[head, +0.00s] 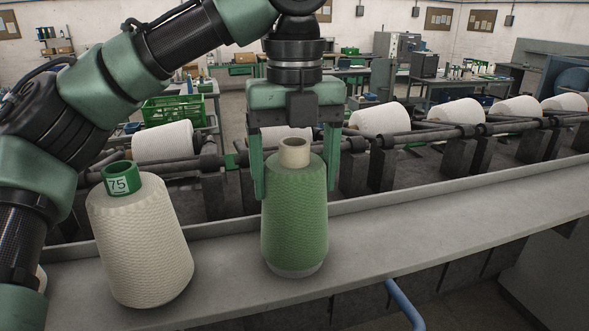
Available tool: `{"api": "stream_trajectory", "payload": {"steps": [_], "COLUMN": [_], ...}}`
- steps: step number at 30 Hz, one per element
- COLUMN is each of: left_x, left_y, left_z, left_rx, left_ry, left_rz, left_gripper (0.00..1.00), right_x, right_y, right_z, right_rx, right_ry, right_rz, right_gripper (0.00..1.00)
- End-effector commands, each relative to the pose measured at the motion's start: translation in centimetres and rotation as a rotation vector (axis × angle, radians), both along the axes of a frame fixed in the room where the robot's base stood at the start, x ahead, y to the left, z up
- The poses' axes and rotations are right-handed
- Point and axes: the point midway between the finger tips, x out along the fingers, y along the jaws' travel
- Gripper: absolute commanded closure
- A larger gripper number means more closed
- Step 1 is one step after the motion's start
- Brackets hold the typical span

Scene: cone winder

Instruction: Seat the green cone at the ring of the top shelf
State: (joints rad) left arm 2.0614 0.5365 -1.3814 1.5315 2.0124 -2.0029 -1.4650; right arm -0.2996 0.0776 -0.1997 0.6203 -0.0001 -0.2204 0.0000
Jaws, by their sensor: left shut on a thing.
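The green cone (294,222) stands upright on the grey shelf (440,222), or just over it; I cannot tell whether its base touches. Its pale core tip shows at the top. My left gripper (296,180) comes down from above with a finger on each side of the green cone and is shut on it. A white cone (142,240) with a green ring (122,179) at its top, marked 75, stands to the left on the same shelf. No ring for the green cone shows on the bare shelf. My right gripper is not in view.
Behind the shelf's raised back edge runs a row of winder spindles with several white cones (380,120). My left arm crosses the upper left, above the white cone. The shelf right of the green cone is clear. A blue bar (405,303) rises at the front edge.

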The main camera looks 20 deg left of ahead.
Motion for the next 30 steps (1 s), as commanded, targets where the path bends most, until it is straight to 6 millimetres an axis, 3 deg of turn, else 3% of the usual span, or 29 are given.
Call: {"api": "stream_trajectory", "payload": {"steps": [15, 16, 18, 26, 30], "left_x": [0.0, 0.0, 0.0, 0.0, 0.0], "left_y": [0.0, 0.0, 0.0, 0.0, 0.0], "left_z": [-0.4, -0.4, -0.4, -0.3, 1.3], "left_rx": [-0.002, -0.002, -0.001, 0.000, 0.001], "left_ry": [-0.001, -0.001, -0.001, 0.000, -0.003], "left_rz": [0.000, 0.000, 0.000, 0.000, 0.001], "left_gripper": [0.72, 0.18, 0.00, 0.00, 0.00], "right_x": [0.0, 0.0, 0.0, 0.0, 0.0], "right_y": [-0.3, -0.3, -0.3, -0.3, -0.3], "right_z": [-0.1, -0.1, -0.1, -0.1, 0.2], "right_rx": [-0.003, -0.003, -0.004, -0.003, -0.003], "right_ry": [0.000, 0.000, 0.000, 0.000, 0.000], "right_rz": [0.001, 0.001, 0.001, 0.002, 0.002], "right_gripper": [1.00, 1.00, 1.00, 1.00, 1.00]}}
